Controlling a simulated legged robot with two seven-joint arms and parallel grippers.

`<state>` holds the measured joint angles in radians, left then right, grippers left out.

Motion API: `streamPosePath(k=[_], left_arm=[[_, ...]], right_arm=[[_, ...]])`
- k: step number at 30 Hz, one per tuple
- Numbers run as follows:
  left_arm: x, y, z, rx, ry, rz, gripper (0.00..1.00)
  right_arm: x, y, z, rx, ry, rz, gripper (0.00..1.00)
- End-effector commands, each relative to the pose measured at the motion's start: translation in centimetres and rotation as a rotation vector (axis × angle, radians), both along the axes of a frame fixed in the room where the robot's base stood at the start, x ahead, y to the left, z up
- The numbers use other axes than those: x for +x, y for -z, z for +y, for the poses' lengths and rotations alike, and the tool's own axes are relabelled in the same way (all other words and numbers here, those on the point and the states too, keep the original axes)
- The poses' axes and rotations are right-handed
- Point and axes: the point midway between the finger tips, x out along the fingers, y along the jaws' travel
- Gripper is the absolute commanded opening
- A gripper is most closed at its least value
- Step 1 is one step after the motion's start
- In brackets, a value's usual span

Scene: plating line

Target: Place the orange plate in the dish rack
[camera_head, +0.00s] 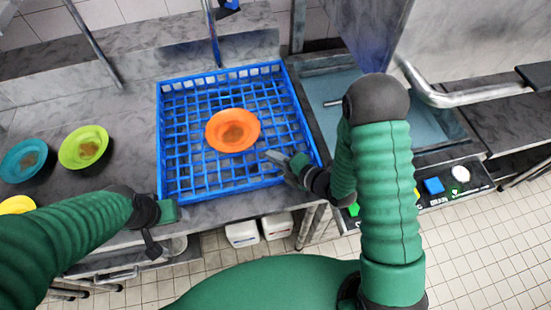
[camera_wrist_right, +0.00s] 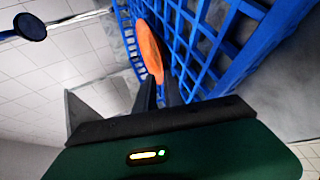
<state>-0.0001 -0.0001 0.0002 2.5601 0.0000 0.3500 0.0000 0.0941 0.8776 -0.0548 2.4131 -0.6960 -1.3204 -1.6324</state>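The orange plate (camera_head: 233,131), with a brown patch of food at its centre, lies inside the blue dish rack (camera_head: 170,188), near the middle. It also shows in the right wrist view (camera_wrist_right: 150,52), beyond the fingertips and beside the blue grid. My right gripper (camera_head: 275,160) is over the rack's front right part, just right of the plate. Its fingers look parted and empty, with a small gap to the plate. My left gripper (camera_head: 154,240) is at the counter's front edge, left of the rack's front corner; its finger opening is not clear.
A lime plate (camera_head: 84,147), a teal plate (camera_head: 23,160) and a yellow plate (camera_head: 17,205) stand on the counter at the left. A sink (camera_head: 335,85) lies right of the rack. A control panel with buttons (camera_head: 434,186) is at the front right.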

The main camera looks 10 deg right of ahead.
Motion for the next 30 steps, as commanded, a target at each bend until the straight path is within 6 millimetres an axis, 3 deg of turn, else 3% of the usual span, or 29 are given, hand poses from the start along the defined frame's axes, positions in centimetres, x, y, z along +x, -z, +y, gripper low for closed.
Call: streamPosePath(k=[8,12,14,16,21,25,30], left_arm=[[0.0,0.1,0.0,0.0,0.0,0.0,0.72],[0.0,0.1,0.0,0.0,-0.001,0.0,0.72],[0.0,0.1,0.0,0.0,0.0,0.0,0.72],[0.0,0.1,0.0,0.0,0.0,0.0,0.72],[0.0,0.1,0.0,0.0,0.0,0.0,0.72],[0.0,0.1,0.0,0.0,0.0,0.0,0.72],[0.0,0.1,0.0,0.0,0.0,0.0,0.72]], right_arm=[[0.0,-0.4,-1.2,0.016,0.074,0.089,0.13],[0.1,-1.3,-5.5,0.142,0.437,0.41,0.13],[-1.2,-2.2,-7.5,0.255,0.679,0.57,0.13],[-4.0,-3.4,-9.2,0.415,0.974,0.737,0.13],[-11.5,-5.9,-9.3,0.749,1.525,1.012,0.13],[-14.2,-6.6,-8.6,0.847,1.7,1.093,0.13],[-14.5,-6.6,-8.6,0.854,1.721,1.103,0.13]])
